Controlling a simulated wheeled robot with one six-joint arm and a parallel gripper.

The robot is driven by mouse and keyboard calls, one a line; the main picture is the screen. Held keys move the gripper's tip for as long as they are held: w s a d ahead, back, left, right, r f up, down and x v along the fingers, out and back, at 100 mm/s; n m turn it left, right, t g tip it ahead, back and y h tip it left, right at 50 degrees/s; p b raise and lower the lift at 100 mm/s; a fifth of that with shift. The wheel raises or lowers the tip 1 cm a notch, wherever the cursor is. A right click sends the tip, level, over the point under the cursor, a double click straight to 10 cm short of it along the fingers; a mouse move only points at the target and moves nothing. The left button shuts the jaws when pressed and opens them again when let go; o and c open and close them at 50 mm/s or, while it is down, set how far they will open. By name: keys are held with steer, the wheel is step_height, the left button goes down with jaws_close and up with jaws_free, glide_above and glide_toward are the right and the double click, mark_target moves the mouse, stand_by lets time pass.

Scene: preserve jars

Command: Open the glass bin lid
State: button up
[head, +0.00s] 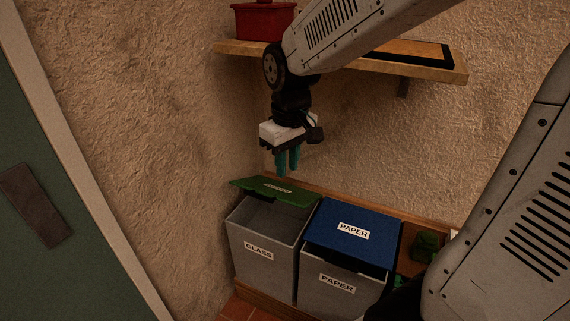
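The grey glass bin (262,259) stands at the left of the bin row, with a "GLASS" label on its front. Its green lid (295,196) is raised and tilted at the back, and the grey inside of the bin shows below it. My gripper (287,171) hangs above the back of the green lid, pointing down. Its two teal fingers are close together with nothing between them. The fingertips look a little above the lid; whether they touch it is hard to tell.
The grey paper bin (338,290) with a blue lid (354,234) stands just right. A green object (425,245) is further right. A wooden shelf (430,69) holding a red pot (263,22) is on the wall above. A green door (30,150) is at left.

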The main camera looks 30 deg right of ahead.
steer(key=shift+n+g, duration=0.7)
steer(key=shift+g, duration=0.1)
steer(key=a+f, duration=0.1)
steer(key=f, duration=0.1)
steer(key=a+f, duration=0.3)
steer(key=shift+w+f, duration=0.15)
steer(key=shift+f, duration=0.15)
jaws_close()
steer(key=w+a+f+n+t+h, duration=0.25)
steer(key=f+n+h, duration=0.55)
steer(key=f, duration=0.6)
steer(key=w+a+f+n+t+h, duration=0.1)
steer(key=w+f+n+t+h, duration=0.2)
steer(key=f+n+h, duration=0.8)
steer(key=w+a+f+n+t+y, duration=0.2)
steer(key=w+a+f+t+y, duration=0.1)
steer(key=w+t+y, duration=0.3)
steer(key=w+d+r+h, duration=0.1)
steer(key=w+d+r, duration=0.3)
steer(key=w+d, duration=0.3)
steer(key=shift+d, duration=1.05)
